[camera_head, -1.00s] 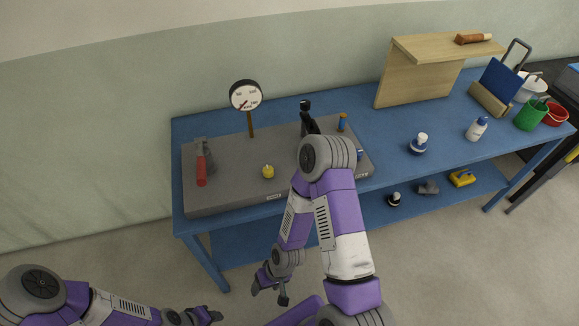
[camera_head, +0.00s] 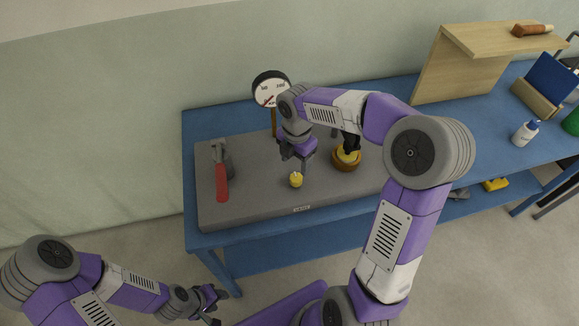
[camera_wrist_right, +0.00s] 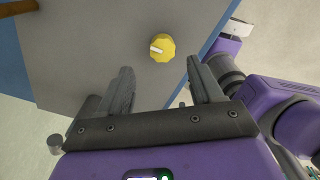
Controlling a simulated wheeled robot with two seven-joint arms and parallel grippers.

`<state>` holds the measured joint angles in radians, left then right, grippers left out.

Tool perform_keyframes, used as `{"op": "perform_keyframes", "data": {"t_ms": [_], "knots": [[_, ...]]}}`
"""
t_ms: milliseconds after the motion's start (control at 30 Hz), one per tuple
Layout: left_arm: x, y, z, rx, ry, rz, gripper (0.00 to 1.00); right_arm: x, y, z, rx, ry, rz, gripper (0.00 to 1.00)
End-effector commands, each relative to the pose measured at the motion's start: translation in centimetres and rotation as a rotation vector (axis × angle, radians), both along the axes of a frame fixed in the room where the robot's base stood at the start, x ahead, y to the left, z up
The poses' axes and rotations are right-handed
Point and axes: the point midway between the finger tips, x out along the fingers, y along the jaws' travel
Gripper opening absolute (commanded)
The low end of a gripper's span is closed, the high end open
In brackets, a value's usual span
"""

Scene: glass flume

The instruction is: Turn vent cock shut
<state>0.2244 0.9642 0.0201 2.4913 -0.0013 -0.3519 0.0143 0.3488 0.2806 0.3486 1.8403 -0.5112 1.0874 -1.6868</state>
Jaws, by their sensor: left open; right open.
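A small yellow knob (camera_head: 295,180) with a white pointer mark stands on the grey panel (camera_head: 245,205); it looks like the vent cock, though no readable label confirms this. My right gripper (camera_head: 298,163) is open and empty, just behind and above the knob. In the right wrist view the knob (camera_wrist_right: 162,47) sits beyond the fingertips, roughly centred between the two open fingers (camera_wrist_right: 161,72), and apart from them. My left gripper (camera_head: 213,298) is open and empty, low in front of the bench, away from the panel.
A red-handled lever (camera_head: 221,182) stands left on the panel. A white bottle (camera_head: 525,132) stands further right.

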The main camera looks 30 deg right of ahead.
Motion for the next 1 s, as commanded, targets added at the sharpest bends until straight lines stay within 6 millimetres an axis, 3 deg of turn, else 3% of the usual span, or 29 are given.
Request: {"op": "perform_keyframes", "data": {"t_ms": [200,400,767,1000], "knots": [[0.0,0.0,-1.3,0.000,0.000,0.001,0.43,-0.1,0.1,-4.0,0.003,0.005,0.000,0.65],[0.0,0.0,-2.0,0.000,-0.001,0.001,0.43,-0.1,0.1,-6.3,0.003,0.004,-0.001,0.65],[0.0,0.0,-2.0,0.000,-0.001,0.001,0.43,0.0,0.1,-6.8,0.003,0.002,-0.003,0.65],[0.0,0.0,-2.0,0.000,-0.001,0.001,0.43,0.0,0.1,-6.8,0.003,0.002,-0.003,0.30]]}}
